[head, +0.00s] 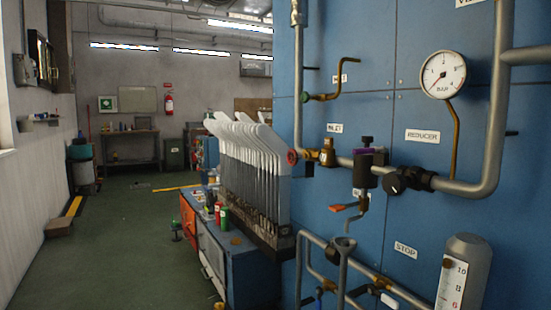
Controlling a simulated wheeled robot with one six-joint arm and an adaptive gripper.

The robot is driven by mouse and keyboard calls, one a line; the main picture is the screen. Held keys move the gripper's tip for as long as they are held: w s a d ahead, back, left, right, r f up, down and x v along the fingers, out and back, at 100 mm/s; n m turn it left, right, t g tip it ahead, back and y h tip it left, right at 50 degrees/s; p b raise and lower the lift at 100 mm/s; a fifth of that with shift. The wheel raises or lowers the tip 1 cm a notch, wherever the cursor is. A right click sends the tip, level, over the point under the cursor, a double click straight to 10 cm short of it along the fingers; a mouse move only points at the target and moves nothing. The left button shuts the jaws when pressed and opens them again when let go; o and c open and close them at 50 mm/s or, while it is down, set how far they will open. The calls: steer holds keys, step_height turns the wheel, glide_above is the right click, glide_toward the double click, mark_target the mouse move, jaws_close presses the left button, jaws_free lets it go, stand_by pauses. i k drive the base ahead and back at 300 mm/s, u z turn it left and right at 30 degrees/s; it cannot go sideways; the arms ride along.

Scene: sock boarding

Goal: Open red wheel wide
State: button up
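The red wheel (292,156) is a small handwheel at the left end of a brass valve (327,153) on the grey pipe. It shows nearly edge-on, just in front of the left edge of the blue panel (420,215). How far it is turned cannot be told. A pressure gauge (442,75) marked BAR is at the upper right; its small needle is hard to read. My gripper is not in view.
Grey pipes (495,120) stand out from the panel. A black knob (393,182) and an orange-handled lever (340,208) sit right of the wheel. Pale sock boards (250,145) stand close to its left on a blue bench (250,270). Green floor (110,240) is clear further left.

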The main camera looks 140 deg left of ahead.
mark_target(294, 157)
steer(key=u, duration=4.1)
steer(key=i, duration=1.15)
steer(key=u, duration=0.35)
